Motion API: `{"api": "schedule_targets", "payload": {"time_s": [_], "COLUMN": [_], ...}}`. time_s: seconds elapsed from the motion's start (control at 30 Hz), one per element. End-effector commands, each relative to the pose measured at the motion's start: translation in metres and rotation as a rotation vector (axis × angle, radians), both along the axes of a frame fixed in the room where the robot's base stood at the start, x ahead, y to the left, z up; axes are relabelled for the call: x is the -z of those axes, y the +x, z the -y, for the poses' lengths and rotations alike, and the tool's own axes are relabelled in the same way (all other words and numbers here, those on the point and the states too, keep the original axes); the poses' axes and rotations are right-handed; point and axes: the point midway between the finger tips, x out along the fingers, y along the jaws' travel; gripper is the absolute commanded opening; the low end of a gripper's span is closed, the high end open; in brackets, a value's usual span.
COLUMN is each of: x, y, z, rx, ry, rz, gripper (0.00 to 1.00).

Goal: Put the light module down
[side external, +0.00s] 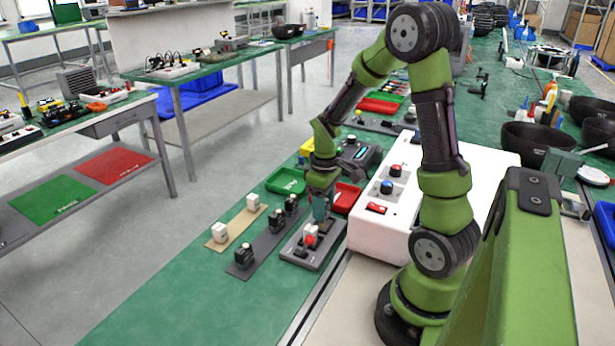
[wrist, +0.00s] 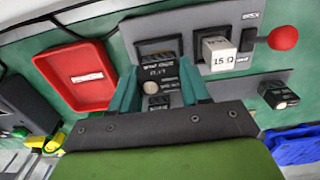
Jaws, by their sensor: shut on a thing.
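My gripper (wrist: 160,88) points down, its teal fingers shut on a dark labelled module (wrist: 156,73). In the side view my gripper (side external: 321,208) is over the far part of a grey test fixture (side external: 296,256), and the held module is mostly hidden there. In the wrist view the held module overlaps a grey square seat (wrist: 150,46) of the fixture; I cannot tell whether it touches it. A white module marked 15 Ω (wrist: 218,53) sits in the neighbouring seat, beside a red ball lever (wrist: 283,38).
White modules (side external: 219,231) stand on a beige strip and dark modules (side external: 243,256) on a dark strip, left of the fixture. A green tray (side external: 286,181) and a red tray (wrist: 85,78) lie close by. A white control box (side external: 380,225) with buttons stands right.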

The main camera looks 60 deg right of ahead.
Motion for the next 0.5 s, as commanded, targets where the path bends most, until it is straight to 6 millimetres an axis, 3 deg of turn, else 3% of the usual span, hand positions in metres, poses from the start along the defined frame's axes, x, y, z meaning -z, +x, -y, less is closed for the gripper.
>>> {"api": "schedule_targets", "payload": {"time_s": [0.13,0.5], "x": [0.018,0.022], "y": [0.000,0.000], "z": [0.000,0.000], "rx": [0.001,0.001], "ry": [0.001,0.000], "rz": [-0.002,-0.001], "gripper": [0.16,0.16]}}
